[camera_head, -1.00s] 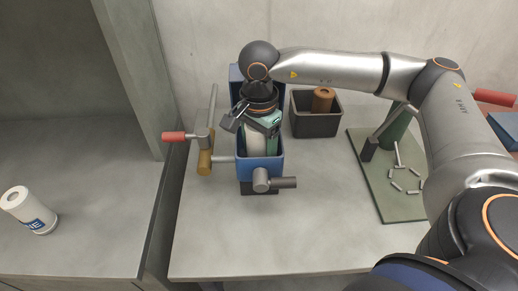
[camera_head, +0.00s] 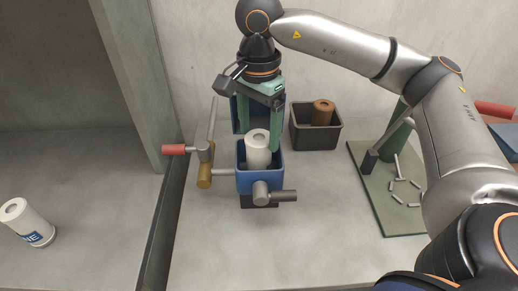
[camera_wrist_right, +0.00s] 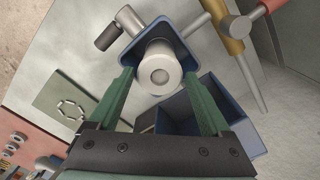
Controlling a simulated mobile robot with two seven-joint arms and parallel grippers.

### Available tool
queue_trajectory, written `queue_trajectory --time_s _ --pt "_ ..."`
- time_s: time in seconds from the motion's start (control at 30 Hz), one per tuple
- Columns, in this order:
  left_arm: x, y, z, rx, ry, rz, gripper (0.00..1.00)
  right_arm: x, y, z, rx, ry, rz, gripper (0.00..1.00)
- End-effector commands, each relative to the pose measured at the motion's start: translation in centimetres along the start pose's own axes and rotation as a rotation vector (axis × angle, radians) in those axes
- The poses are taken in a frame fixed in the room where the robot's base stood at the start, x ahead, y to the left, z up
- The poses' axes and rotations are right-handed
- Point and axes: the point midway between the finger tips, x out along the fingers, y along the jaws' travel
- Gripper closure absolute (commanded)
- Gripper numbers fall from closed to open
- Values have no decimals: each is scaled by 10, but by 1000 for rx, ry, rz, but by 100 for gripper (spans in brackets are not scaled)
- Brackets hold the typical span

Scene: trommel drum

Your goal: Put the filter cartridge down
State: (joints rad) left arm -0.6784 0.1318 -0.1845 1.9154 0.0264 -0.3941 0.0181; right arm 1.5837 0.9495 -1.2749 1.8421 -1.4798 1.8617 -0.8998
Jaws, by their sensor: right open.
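A white filter cartridge (camera_head: 257,150), a cylinder with a hole in its top, stands upright in the open blue housing (camera_head: 262,180). In the right wrist view the cartridge (camera_wrist_right: 159,72) sits inside the blue housing rim (camera_wrist_right: 190,27). My right gripper (camera_head: 260,142) is open above the housing, its green fingers pointing down on either side of the cartridge top. No finger visibly presses on it. The cartridge's lower part is hidden by the housing walls. My left gripper is not in view.
A black bin (camera_head: 316,138) with a brown cylinder (camera_head: 322,112) stands right of the housing. A red-handled lever (camera_head: 174,149) is at its left. A green plate (camera_head: 388,200) lies at right.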

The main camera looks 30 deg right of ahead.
Motion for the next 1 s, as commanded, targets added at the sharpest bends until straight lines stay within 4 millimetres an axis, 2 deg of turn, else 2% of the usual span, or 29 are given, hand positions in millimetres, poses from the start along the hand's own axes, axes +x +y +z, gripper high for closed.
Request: queue_trajectory --time_s 0.1,0.27,1.0 --pt "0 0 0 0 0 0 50 -16 0 0 1 0 0 18" --pt "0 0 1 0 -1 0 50 -26 0 0 0 0 1 18" --pt "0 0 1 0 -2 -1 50 -26 0 0 0 0 1 18"
